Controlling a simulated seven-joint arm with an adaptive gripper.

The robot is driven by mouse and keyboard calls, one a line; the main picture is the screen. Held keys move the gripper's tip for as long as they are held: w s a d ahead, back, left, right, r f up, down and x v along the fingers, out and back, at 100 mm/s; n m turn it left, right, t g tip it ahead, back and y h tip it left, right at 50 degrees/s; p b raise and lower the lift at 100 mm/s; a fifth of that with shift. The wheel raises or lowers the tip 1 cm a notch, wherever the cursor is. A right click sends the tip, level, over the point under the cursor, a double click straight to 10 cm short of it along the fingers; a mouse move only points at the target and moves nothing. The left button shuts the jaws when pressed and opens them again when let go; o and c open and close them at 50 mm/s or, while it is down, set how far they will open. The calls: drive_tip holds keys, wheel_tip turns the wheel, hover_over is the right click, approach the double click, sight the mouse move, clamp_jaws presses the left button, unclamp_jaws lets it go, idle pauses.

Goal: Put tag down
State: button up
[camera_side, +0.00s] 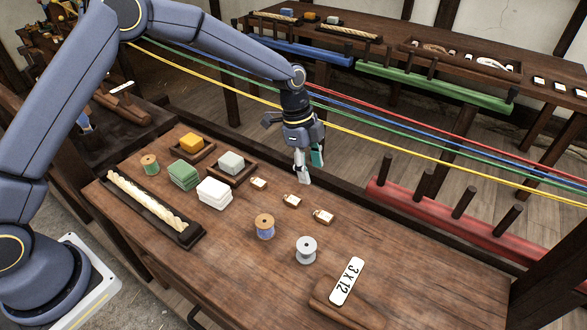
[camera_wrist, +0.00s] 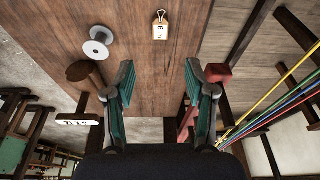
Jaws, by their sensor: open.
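Three small wooden tags with white labels lie on the bench in the side view: one at the left (camera_side: 259,183), one in the middle (camera_side: 292,201) and one at the right (camera_side: 323,216). The wrist view shows one tag (camera_wrist: 160,30), marked "6 m", lying flat ahead of the fingers. My gripper (camera_side: 310,170) is above the bench's far edge, beyond the tags. In the wrist view my gripper (camera_wrist: 159,82) has its green-padded fingers wide apart, with nothing between them.
An orange-topped spool (camera_side: 265,226) and a grey spool (camera_side: 306,250) stand nearer the front. A "3 x 12" sign (camera_side: 347,281) is at the front right. Yellow, green, blue and red ropes (camera_side: 400,140) stretch past behind my gripper. A red peg rail (camera_side: 440,215) runs beyond the bench.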

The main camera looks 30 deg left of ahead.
drive_tip(key=s+a+r+n+t+y, duration=0.15)
drive_tip(key=s+a+r+n, duration=0.25)
drive_tip(key=s+a+r, duration=0.45)
drive_tip(key=s+a+r+n+t+y, duration=0.1)
drive_tip(key=s+a+r+n+t, duration=0.3)
drive_tip(key=r, duration=0.7)
drive_tip(key=s+a+r+n, duration=0.1)
drive_tip(key=s+n, duration=0.3)
drive_tip(key=s, duration=0.4)
drive_tip(key=s+a+r+n, duration=0.1)
drive_tip(key=s+a+n, duration=0.3)
drive_tip(key=s, duration=0.5)
drive_tip(key=shift+a+n, duration=0.2)
drive_tip(key=shift+n, duration=0.5)
drive_tip(key=shift+o, duration=0.3)
